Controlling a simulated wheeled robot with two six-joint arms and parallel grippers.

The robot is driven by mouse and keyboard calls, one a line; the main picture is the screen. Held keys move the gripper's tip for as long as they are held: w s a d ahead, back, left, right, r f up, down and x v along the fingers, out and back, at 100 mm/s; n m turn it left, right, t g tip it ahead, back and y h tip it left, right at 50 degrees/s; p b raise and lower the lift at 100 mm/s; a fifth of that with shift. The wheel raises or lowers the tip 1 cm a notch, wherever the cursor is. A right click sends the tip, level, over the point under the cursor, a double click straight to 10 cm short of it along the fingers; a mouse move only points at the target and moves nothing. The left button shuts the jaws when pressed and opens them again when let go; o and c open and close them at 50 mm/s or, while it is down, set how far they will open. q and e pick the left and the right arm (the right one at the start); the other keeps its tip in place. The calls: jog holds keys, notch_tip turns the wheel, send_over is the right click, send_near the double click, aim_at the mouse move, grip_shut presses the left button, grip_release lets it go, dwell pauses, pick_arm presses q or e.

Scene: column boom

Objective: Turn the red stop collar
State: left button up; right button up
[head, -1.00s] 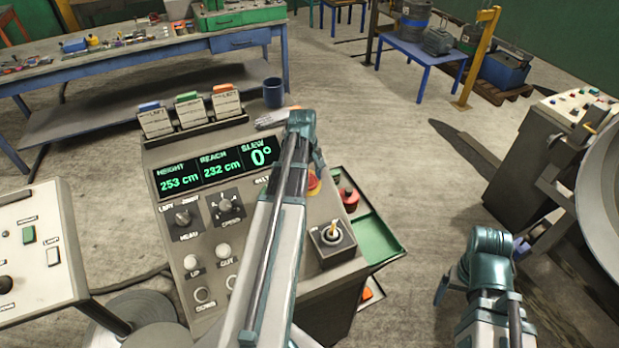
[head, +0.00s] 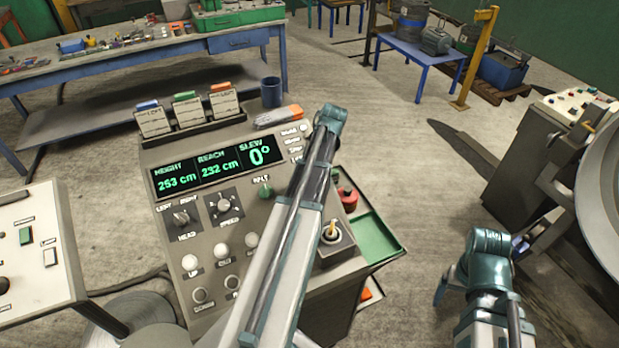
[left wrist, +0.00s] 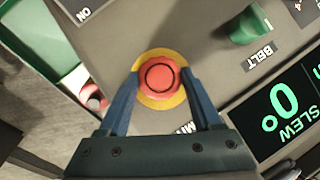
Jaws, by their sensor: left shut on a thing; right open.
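The red stop collar (left wrist: 159,76) is a round, ridged red knob with a dark circle on its top, on a yellow disc (left wrist: 160,102) on the grey console. My left gripper (left wrist: 160,77) has its two blue fingers on opposite sides of the collar and is shut on it. In the head view my left arm (head: 290,225) reaches across the console and hides the collar and the left fingers. My right gripper (head: 520,244) is at the right, away from the console, open, its fingers small and partly hidden by my arm.
The console has a green belt knob (head: 265,190), a display (head: 216,167) and a joystick (head: 331,234). A green tray (head: 378,234) is on its right side. A blue mug (head: 271,92) stands behind. A second panel (head: 35,250) is at the left. Open floor lies beyond.

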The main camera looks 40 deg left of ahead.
pick_arm(q)
jog(key=shift+d+m, duration=0.1)
jog(key=shift+m, duration=0.4)
jog(key=shift+y, duration=0.3)
jog(key=o, duration=1.4)
jog(key=p+v, duration=0.6)
jog(key=v, duration=0.1)
jog(key=p+v, duration=0.6)
jog(key=shift+w+d+r+p, duration=0.1)
jog(key=shift+w+r+p, duration=0.2)
jog(key=shift+r+p, duration=0.05)
jog(key=shift+f, duration=0.2)
